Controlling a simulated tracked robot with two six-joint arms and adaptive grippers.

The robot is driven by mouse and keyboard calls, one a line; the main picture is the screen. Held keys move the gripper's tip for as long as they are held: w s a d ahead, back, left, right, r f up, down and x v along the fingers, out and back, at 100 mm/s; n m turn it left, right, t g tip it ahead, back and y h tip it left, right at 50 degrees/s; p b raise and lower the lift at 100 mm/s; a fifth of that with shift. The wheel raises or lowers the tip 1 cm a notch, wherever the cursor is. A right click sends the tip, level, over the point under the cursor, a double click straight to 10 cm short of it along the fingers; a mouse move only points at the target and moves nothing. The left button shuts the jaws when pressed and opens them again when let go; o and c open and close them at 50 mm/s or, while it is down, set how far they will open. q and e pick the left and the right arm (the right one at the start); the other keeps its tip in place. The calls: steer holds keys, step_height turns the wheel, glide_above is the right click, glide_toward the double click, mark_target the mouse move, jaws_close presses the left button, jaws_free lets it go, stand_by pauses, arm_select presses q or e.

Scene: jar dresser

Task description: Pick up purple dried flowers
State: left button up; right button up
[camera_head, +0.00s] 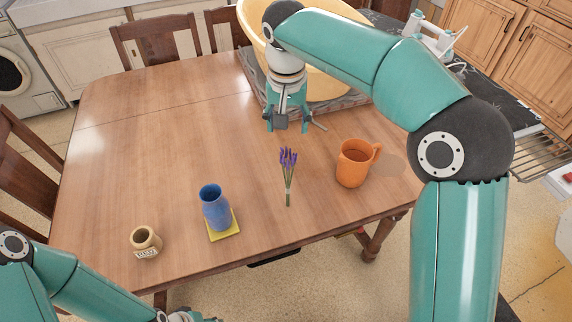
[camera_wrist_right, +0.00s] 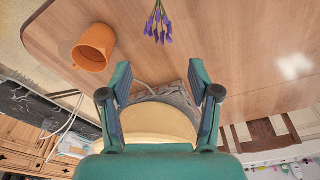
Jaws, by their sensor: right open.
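The purple dried flowers (camera_head: 288,175) lie on the wooden table, purple heads toward the back and stems toward the front. They also show at the top of the right wrist view (camera_wrist_right: 158,24), heads toward the gripper, the stems cut off by the frame edge. My right gripper (camera_head: 288,124) is open and empty, behind the flowers and apart from them. Its two spread fingers show in the right wrist view (camera_wrist_right: 160,75) with nothing between them. My left gripper (camera_head: 186,316) is only partly visible at the bottom edge, and its jaws are hidden.
An orange mug (camera_head: 353,165) stands right of the flowers. A blue vase (camera_head: 214,208) on a yellow coaster (camera_head: 225,232) and a small beige jar (camera_head: 145,241) stand left. A large yellow basin (camera_head: 330,84) on a grey tray is behind my right gripper. The table's left-middle is clear.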

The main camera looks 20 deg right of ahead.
mark_target(285, 149)
steer(key=f, duration=0.5)
steer(key=w+f, duration=0.1)
steer(key=f, duration=0.2)
steer(key=shift+a+f, duration=0.1)
steer(key=shift+f, duration=0.65)
steer(key=f, duration=0.1)
steer(key=f+p, duration=0.1)
steer(key=f, duration=0.2)
steer(key=shift+d+f, duration=0.35)
steer(key=shift+d, duration=0.05)
steer(key=shift+f, duration=0.35)
steer(key=shift+c, duration=0.2)
steer(key=c, duration=1)
steer(key=shift+r, duration=0.1)
steer(key=shift+c, duration=0.5)
